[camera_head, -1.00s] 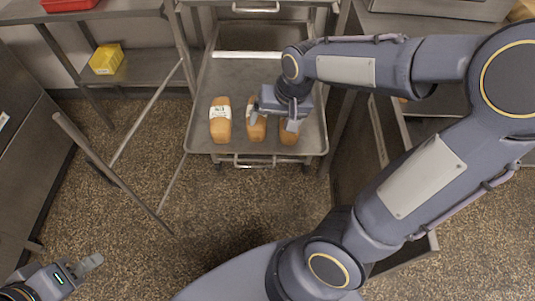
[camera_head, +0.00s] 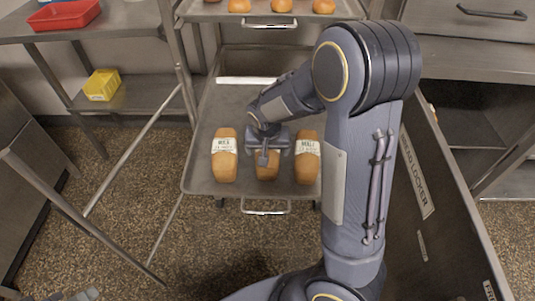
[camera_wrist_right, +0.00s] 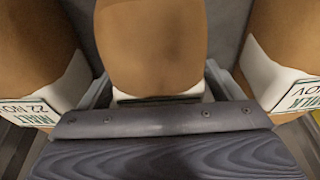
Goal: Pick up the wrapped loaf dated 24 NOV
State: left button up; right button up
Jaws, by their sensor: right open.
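Three wrapped loaves lie side by side on a metal tray (camera_head: 202,178). The left loaf (camera_head: 225,166) has a white label that seems to read MILK; in the right wrist view this loaf (camera_wrist_right: 290,30) shows NOV, its day unreadable. The right loaf (camera_head: 306,168) also has a white label; in the right wrist view this loaf (camera_wrist_right: 35,45) reads MALT 22 NOV. My open right gripper (camera_head: 267,156) is over the middle loaf (camera_head: 267,172), its fingers on either side of it (camera_wrist_right: 155,45). The middle label's print is hidden. Only a tip of my left gripper (camera_head: 82,296) shows.
The neighbouring loaves leave narrow gaps beside my right fingers. An upper tray (camera_head: 222,14) with several buns is above the loaf tray. A red tray (camera_head: 64,15) and yellow bin (camera_head: 102,85) are on shelves at left. A dark locker (camera_head: 415,230) is at right.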

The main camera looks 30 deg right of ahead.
jog(key=shift+c, duration=0.3)
jog(key=c, duration=1.1)
jog(key=shift+c, duration=0.2)
